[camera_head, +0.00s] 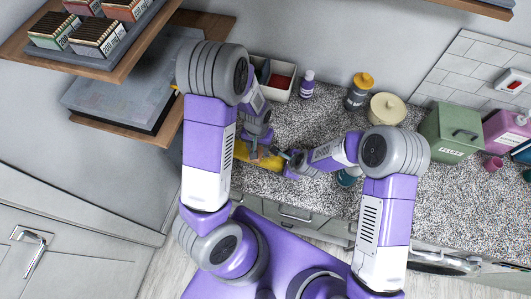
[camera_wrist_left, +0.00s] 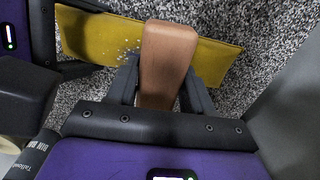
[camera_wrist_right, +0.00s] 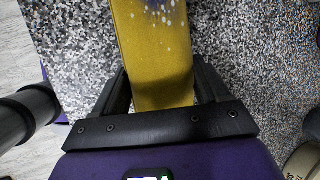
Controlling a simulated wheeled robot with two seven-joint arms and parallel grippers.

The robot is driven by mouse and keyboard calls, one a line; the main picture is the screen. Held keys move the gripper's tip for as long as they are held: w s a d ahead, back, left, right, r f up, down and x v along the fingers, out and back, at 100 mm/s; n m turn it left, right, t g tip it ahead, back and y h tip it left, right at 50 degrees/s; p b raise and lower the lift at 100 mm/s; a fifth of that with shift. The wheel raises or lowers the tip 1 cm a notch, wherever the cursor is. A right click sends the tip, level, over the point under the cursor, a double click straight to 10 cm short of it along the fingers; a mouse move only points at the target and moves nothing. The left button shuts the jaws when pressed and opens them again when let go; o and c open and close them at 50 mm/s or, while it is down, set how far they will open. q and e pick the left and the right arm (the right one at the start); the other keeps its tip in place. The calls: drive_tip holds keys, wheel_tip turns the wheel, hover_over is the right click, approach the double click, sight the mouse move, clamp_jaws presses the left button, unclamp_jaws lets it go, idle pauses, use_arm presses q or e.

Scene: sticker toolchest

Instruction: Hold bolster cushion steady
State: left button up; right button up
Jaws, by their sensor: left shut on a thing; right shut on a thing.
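A long yellow piece with pale spots, seemingly the bolster cushion (camera_head: 242,152), lies low over the speckled counter. Its spotted part shows in the right wrist view (camera_wrist_right: 155,50) and it also shows in the left wrist view (camera_wrist_left: 95,38). My right gripper (camera_wrist_right: 163,82) is shut on one end of it, a finger on each side. My left gripper (camera_wrist_left: 160,82) is shut on a brown block with rounded edges (camera_wrist_left: 167,50). The block lies across the cushion's face in the left wrist view; whether they touch is unclear. In the head view my arms partly hide both things.
The speckled counter (camera_head: 310,125) has a box with a red inside (camera_head: 282,83), a purple bottle (camera_head: 307,85), a dark jar with an orange lid (camera_head: 359,90), a cream lidded pot (camera_head: 386,108) and a green box (camera_head: 450,132). Wooden shelves (camera_head: 125,125) stand at the left.

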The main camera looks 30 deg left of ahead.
use_arm(q)
drive_tip(key=shift+w+a, duration=0.1)
drive_tip(key=shift+a, duration=0.05)
use_arm(e)
drive_tip(key=shift+d, duration=0.15)
use_arm(q)
drive_tip(key=shift+r, duration=0.1)
use_arm(e)
drive_tip(key=shift+w, duration=0.1)
use_arm(q)
drive_tip(key=shift+r, duration=0.25)
drive_tip(key=shift+a+r, duration=0.1)
drive_tip(key=shift+r, duration=2.55)
use_arm(e)
drive_tip(key=o, duration=1)
drive_tip(key=shift+o, duration=0.2)
drive_tip(key=v, duration=1.2)
